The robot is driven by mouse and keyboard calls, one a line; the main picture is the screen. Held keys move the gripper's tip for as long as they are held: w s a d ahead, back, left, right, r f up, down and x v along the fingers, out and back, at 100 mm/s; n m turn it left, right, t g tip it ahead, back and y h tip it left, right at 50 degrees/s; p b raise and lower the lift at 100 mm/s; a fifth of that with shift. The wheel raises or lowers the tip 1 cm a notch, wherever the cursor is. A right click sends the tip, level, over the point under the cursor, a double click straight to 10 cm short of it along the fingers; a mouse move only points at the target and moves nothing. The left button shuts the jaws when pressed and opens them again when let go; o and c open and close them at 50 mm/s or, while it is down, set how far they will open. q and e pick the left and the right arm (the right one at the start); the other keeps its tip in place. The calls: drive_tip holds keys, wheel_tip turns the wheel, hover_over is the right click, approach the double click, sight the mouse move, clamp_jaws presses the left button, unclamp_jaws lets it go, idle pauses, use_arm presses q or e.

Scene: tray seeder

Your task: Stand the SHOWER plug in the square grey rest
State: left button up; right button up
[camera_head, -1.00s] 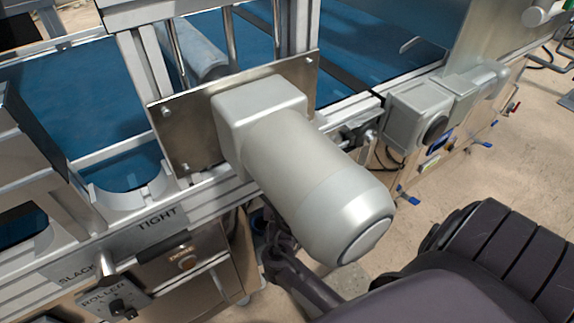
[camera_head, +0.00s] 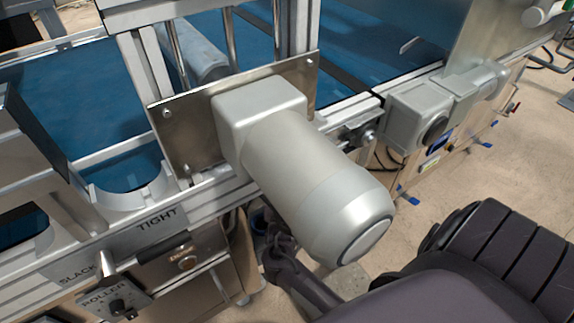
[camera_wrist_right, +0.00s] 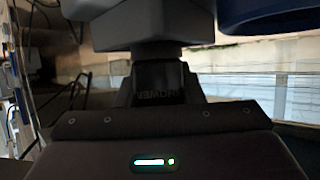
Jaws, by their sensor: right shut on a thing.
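The SHOWER plug (camera_wrist_right: 161,94) is in the right wrist view, a dark block with partly readable upside-down lettering. My right gripper (camera_wrist_right: 160,80) is shut on it, with a dark finger at each side. A grey body (camera_wrist_right: 153,28) sits directly above the plug in that view; I cannot tell whether it is part of the plug or a separate thing. In the head view my right gripper (camera_head: 276,248) is low beside the machine, partly behind the big grey motor, and the plug is hidden there. I cannot make out the square grey rest. My left gripper is not in view.
The grey motor (camera_head: 310,185) juts out over my right gripper. The machine's front has a TIGHT/SLACK plate (camera_head: 160,219) and a ROLLER knob (camera_head: 118,306). A blue rounded thing (camera_wrist_right: 275,14) is close at the wrist view's upper right. Dark cables hang at its left.

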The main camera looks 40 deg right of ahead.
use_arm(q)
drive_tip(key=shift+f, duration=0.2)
use_arm(e)
drive_tip(key=shift+f, duration=0.35)
drive_tip(key=o, duration=1.1)
drive_tip(key=shift+o, duration=0.2)
drive_tip(key=p+v, duration=0.2)
drive_tip(key=v, duration=0.5)
drive_tip(key=shift+s+a+r, duration=0.2)
drive_tip(key=shift+s+a, duration=0.05)
drive_tip(key=shift+s, duration=0.05)
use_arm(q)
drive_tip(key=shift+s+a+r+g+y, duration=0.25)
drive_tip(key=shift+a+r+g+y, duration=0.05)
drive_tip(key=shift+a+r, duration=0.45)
use_arm(e)
drive_tip(key=shift+f, duration=0.1)
